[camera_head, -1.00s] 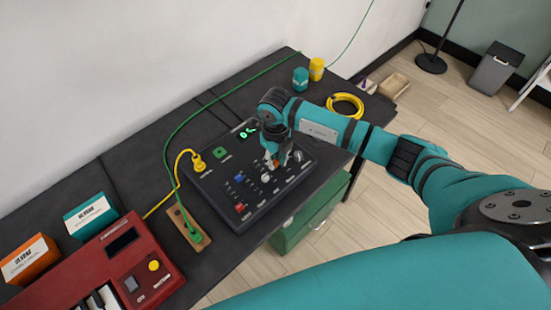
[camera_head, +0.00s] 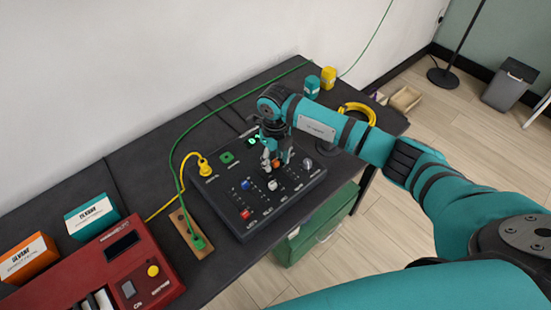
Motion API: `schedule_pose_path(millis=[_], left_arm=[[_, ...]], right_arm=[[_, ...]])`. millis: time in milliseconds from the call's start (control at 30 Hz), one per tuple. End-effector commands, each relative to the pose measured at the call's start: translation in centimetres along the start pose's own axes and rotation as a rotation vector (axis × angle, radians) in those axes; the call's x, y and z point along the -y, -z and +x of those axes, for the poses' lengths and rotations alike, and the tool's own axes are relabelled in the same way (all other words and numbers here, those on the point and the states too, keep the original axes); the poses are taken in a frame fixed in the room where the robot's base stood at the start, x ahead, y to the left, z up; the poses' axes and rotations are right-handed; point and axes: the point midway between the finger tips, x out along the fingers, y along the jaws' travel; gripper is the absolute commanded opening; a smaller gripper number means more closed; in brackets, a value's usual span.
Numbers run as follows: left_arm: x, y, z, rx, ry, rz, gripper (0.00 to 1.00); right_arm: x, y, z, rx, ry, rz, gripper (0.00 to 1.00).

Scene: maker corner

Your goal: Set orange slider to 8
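The black control panel (camera_head: 226,206) lies on the dark table, with several coloured slider caps and a green lit display (camera_head: 254,141) whose digits are partly covered. A small orange cap (camera_head: 277,163), likely the orange slider, shows just beside the fingers of my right gripper (camera_head: 271,161). The gripper points down at the panel's back right part and hides part of the slot there. Whether its fingers touch or hold the cap is unclear. A blue cap (camera_head: 246,184), a red cap (camera_head: 245,214) and a white cap (camera_head: 272,185) are clear of it. My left gripper is not in view.
A yellow plug (camera_head: 204,167) sits in the panel's back left. A green cable (camera_head: 178,150) runs along the table to a wooden block (camera_head: 188,238). A red device (camera_head: 130,255) and two boxes stand at left. A yellow cable coil (camera_head: 358,109) lies behind my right arm.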

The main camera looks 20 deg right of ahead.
Motion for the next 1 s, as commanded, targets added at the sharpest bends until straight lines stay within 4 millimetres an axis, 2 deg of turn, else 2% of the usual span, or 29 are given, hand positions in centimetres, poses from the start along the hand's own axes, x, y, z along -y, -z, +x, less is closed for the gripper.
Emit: schedule_pose_path(millis=[267,367,700,833,1000], left_arm=[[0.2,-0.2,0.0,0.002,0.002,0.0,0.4],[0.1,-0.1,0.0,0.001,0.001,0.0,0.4],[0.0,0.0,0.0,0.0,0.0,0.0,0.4],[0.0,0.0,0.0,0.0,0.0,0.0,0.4],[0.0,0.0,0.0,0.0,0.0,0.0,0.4]], right_arm=[[0.0,-0.1,-0.8,0.002,0.001,-0.001,0.42],[0.0,-0.1,-2.2,0.004,0.0,-0.001,0.42],[0.0,-0.1,-9.3,0.004,0.001,-0.001,0.42],[0.1,-0.1,-11.0,0.002,0.001,0.0,0.42],[0.0,0.0,-11.9,0.0,0.0,0.0,0.42]])
